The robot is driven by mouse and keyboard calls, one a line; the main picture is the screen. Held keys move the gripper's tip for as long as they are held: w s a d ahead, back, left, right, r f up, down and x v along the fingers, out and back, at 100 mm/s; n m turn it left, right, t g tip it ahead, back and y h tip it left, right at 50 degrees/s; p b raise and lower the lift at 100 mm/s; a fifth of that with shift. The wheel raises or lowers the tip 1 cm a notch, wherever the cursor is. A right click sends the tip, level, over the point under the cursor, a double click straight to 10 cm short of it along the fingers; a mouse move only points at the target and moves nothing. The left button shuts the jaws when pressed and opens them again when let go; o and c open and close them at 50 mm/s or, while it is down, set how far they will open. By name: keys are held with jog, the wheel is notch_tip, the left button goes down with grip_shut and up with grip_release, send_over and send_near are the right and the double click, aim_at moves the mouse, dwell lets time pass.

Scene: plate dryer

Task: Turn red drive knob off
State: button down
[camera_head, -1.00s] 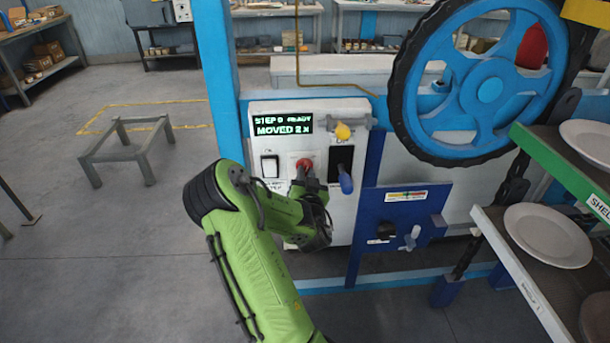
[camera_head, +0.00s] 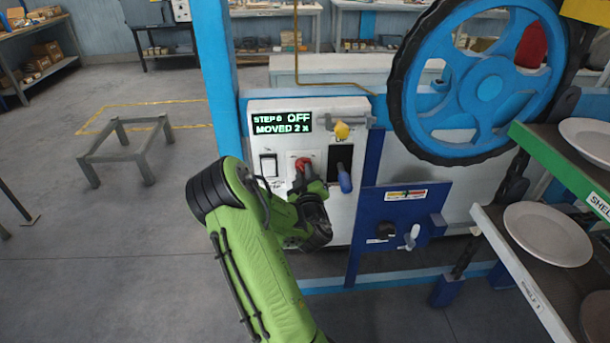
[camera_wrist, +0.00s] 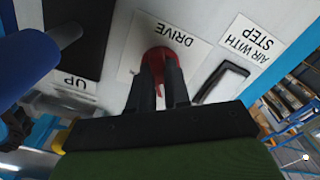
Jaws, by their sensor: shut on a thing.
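The red drive knob (camera_head: 304,163) sits on the white control panel (camera_head: 262,220), below the green display (camera_head: 283,123). The display reads "STEP 0 OFF" and "MOVED 2 X". My gripper (camera_head: 302,182) is at the knob, with its fingers shut on it. In the wrist view the red knob (camera_wrist: 156,58) shows between the two dark fingers of my gripper (camera_wrist: 160,75), beside the "DRIVE" label (camera_wrist: 171,34). The fingers hide part of the knob.
A rocker switch (camera_head: 269,165) is left of the knob. A blue-handled lever (camera_head: 345,181) and a yellow knob (camera_head: 342,131) are close on the right. A large blue wheel (camera_head: 487,90) and shelves with plates (camera_head: 547,235) stand further right.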

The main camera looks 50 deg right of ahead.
jog(key=shift+n, duration=1)
jog(key=c, duration=1.1)
grip_release()
